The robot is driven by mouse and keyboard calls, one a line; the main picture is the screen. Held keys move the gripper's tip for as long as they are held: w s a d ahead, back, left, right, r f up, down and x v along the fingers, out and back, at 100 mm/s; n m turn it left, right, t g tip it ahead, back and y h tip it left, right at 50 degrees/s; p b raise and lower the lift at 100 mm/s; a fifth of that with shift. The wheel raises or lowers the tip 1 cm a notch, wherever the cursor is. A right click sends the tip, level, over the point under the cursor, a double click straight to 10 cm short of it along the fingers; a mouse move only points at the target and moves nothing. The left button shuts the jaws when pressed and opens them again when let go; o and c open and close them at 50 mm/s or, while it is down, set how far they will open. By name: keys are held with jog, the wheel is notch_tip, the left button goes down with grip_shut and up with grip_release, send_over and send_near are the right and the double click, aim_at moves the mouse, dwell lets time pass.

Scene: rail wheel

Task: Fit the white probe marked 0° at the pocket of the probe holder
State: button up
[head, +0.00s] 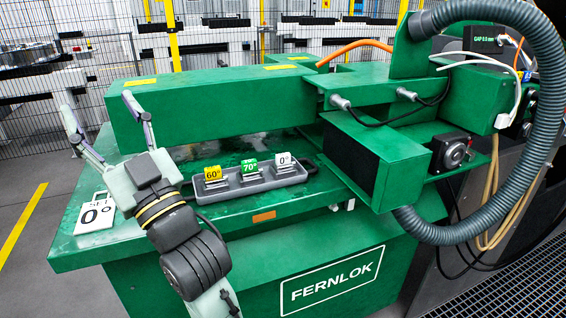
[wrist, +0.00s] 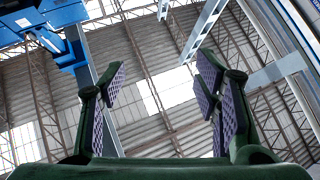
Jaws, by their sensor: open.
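The white probe marked 0° (head: 284,161) stands in the right-hand place of a grey tray (head: 276,183) on the green machine's ledge. Beside it in the tray are a green probe marked 70° (head: 249,167) and a yellow probe marked 60° (head: 213,175). My gripper (head: 98,104) is raised at the left, pointing up, with its fingers wide apart and nothing between them. It is well left of the tray. In the wrist view the open gripper (wrist: 163,82) faces the roof, and no probe shows. I cannot make out the probe holder's pocket.
A long green beam (head: 215,105) runs behind the tray. A green block with a dark face (head: 383,165) stands right of the tray. A thick grey hose (head: 545,120) curves down the right side.

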jog(key=w+d+f+m+t+h, duration=0.1)
jog(key=w+d+f+m+h, duration=0.1)
jog(key=w+d+f+h, duration=0.4)
jog(key=w+d+f+m+t+h, duration=0.1)
jog(key=w+d+f+m+h, duration=0.1)
jog(key=w+d, duration=0.35)
jog(key=m+g+h+p, duration=0.1)
jog(key=m+g+h, duration=0.15)
jog(key=h, duration=0.25)
send_near(284, 158)
jog(key=shift+m, duration=0.25)
jog(key=p+x, duration=0.3)
jog(key=x, duration=0.7)
jog(key=shift+w+a, duration=0.1)
jog(key=shift+w, duration=0.3)
grip_shut()
